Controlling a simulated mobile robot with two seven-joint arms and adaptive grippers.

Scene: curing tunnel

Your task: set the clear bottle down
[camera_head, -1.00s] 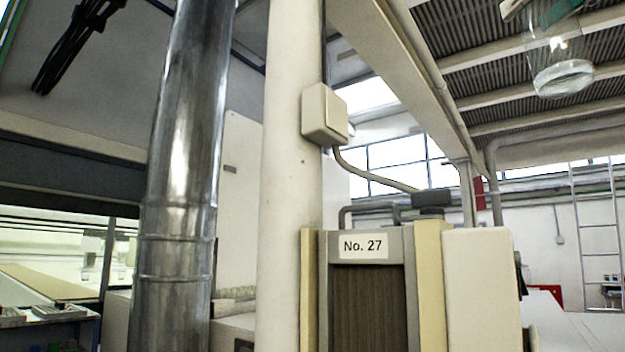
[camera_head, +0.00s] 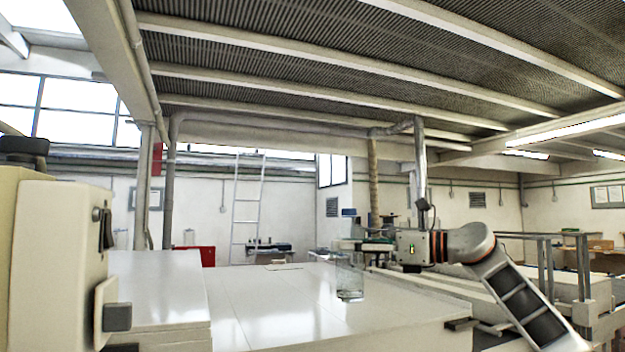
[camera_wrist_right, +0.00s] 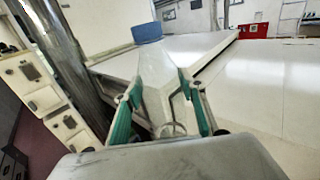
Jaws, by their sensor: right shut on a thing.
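My left gripper is in neither view.
A cream machine (camera_head: 58,265) stands close at the left. A red box (camera_head: 197,255) and a ladder (camera_head: 247,208) are at the back. Railings (camera_head: 585,270) stand at the right. The white top around the bottle is largely clear.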

